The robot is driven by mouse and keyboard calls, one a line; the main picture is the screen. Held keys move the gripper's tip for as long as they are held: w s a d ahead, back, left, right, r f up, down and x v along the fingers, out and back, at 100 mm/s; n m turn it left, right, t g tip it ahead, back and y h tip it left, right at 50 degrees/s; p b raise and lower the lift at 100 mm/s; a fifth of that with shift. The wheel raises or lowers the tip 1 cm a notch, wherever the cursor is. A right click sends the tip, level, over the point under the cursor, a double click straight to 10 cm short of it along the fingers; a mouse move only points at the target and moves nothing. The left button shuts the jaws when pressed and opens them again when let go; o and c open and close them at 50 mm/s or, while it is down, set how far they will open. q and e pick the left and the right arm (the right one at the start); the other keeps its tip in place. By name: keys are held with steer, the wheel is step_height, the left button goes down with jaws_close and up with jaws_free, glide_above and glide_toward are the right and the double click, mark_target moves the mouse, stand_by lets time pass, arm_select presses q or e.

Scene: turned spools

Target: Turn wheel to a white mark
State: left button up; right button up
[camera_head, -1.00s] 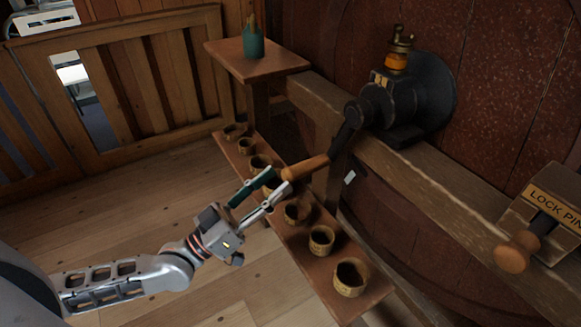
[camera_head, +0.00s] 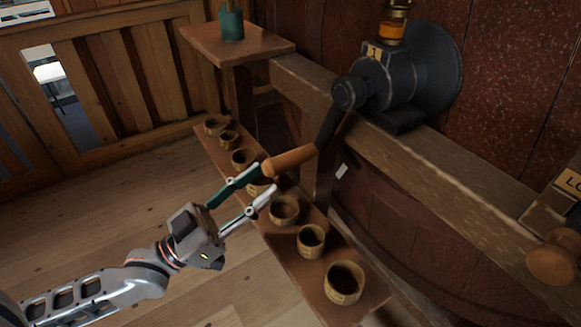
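A crank with a dark arm and a wooden handle (camera_head: 291,160) sticks out from a black round housing (camera_head: 385,85) on a beam. The handle points down and left. Behind it is a large dark red wooden surface (camera_head: 510,75); I cannot tell if this is the wheel. A small white mark (camera_head: 341,171) shows below the beam, right of the handle. My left gripper (camera_head: 266,178) is open, its two fingers apart and pointing at the handle's free end. The upper fingertip is close to that end; I cannot tell if they touch. My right gripper is not in view.
A low wooden shelf (camera_head: 325,274) carries several small wooden cups below my gripper. A small stand (camera_head: 262,53) with a teal pot (camera_head: 231,25) stands behind. A wooden knob (camera_head: 551,264) and a cut-off label (camera_head: 570,182) are at the right edge. Floor (camera_head: 110,218) is clear at left.

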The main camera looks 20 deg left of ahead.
mark_target(313, 144)
arm_select(q)
steer(key=shift+m, duration=0.4)
steer(key=shift+f+b+x, duration=0.2)
steer(key=shift+b+x, duration=0.1)
steer(key=shift+x, duration=3.85)
steer(key=shift+w, duration=0.15)
steer(key=shift+f, duration=0.1)
jaws_close()
